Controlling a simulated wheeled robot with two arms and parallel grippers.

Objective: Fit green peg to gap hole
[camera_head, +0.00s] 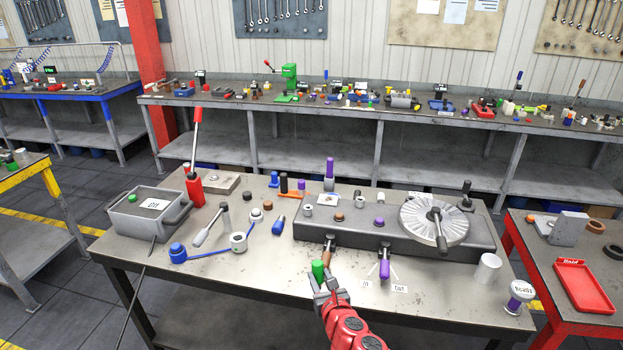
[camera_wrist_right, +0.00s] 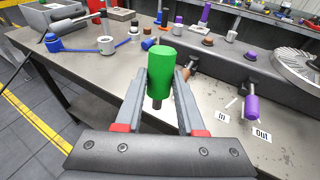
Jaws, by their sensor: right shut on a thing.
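My right gripper (camera_head: 323,284) is shut on the green peg (camera_head: 318,269), at the front edge of the grey table (camera_head: 225,272). In the right wrist view the green peg (camera_wrist_right: 160,72) stands roughly upright between the two fingers, with a dark narrower end below. The long grey fixture block (camera_head: 305,231) lies beyond the peg, with several pegs and caps on its top. The peg is apart from the block's top. I cannot tell which opening is the gap hole. My left gripper is not in view.
A brown-handled lever (camera_head: 328,253) and a purple-handled lever (camera_head: 384,264) stick out of the block's front, close right of the peg. A ridged disc (camera_head: 420,222) sits at the block's right. A grey box (camera_head: 140,222) and a blue-ended tool (camera_head: 178,253) lie left.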

